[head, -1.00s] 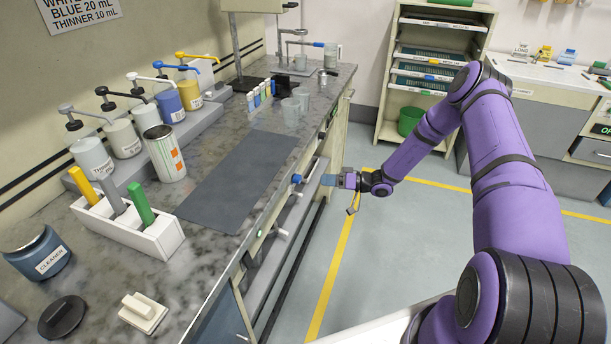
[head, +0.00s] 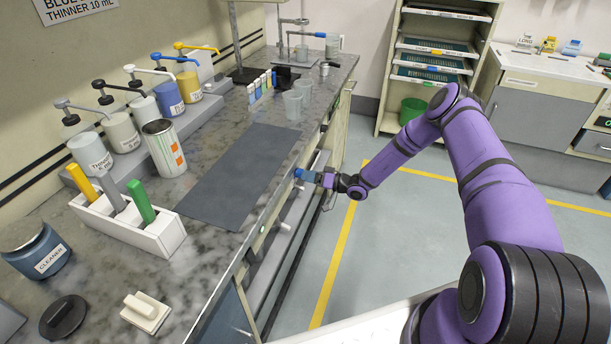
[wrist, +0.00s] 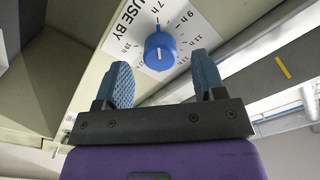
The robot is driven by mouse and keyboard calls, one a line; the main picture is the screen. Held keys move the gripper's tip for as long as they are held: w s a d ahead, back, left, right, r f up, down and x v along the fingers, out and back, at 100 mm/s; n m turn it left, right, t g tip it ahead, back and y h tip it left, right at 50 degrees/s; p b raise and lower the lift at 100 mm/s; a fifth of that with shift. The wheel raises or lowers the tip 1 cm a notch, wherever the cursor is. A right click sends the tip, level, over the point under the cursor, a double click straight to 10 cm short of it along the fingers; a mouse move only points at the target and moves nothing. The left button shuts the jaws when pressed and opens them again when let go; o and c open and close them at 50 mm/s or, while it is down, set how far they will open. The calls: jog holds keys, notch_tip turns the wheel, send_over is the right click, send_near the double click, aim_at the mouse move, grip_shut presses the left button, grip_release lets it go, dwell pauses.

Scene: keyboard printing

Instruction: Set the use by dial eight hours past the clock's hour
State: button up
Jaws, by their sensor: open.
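The use by dial (wrist: 160,44) is a round blue knob with a white pointer mark, set in a white plate (wrist: 128,22) printed "USE BY" with hour marks such as 7h and 9h around it. The pointer lies roughly along the picture's vertical; its exact mark is hard to read. In the head view the blue dial (head: 298,172) is on the bench front. My gripper (wrist: 163,75) is open, with one blue finger on each side of the dial; contact is not clear. In the head view my gripper (head: 312,177) is at the bench front. No clock is visible.
Other knobs (head: 285,226) sit lower along the bench front. The bench top (head: 225,245) holds pump bottles, a marker holder (head: 130,228), a grey mat (head: 240,178) and cups (head: 292,104). The floor (head: 400,250) right of the bench is clear.

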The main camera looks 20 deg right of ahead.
jog(key=shift+x, duration=0.95)
jog(key=c, duration=0.9)
jog(key=shift+c, duration=0.2)
